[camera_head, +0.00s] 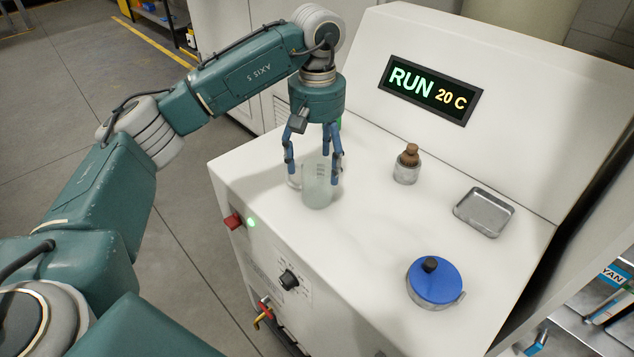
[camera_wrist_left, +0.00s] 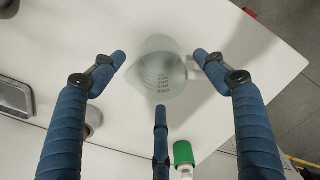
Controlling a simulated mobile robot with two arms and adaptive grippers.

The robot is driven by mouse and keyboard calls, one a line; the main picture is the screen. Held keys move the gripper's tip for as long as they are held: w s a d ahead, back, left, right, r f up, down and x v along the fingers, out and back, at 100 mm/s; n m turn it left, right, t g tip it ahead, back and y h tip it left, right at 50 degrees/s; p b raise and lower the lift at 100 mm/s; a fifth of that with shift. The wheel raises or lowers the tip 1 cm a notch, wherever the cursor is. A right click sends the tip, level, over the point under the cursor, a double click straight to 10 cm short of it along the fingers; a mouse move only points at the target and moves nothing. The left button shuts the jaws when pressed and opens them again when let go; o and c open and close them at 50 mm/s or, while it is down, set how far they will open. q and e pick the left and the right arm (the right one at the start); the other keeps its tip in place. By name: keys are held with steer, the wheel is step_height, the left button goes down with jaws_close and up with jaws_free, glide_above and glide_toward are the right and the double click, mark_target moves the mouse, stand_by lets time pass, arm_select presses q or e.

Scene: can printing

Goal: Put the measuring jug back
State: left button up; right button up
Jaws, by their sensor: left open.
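The measuring jug (camera_head: 318,186) is a frosted, see-through vessel standing upright on the white machine top, near its left front edge. It shows from above in the left wrist view (camera_wrist_left: 160,75), with dark scale marks on its wall and its handle to the right. My left gripper (camera_head: 314,170) points down over the jug, with its fingers spread around it. In the left wrist view the open fingers (camera_wrist_left: 160,75) are apart from the jug's wall, and nothing is held. My right gripper is not in view.
A small bottle with a brown stopper (camera_head: 407,165), a metal tray (camera_head: 484,212) and a blue-lidded pot (camera_head: 434,281) stand to the right on the machine top (camera_head: 370,240). A sloped panel with a RUN 20 C display (camera_head: 430,90) rises behind. A green-capped bottle (camera_wrist_left: 184,155) stands near the jug.

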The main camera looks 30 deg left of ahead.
arm_select(q)
steer(key=shift+r+b, duration=0.3)
steer(key=shift+r, duration=2.05)
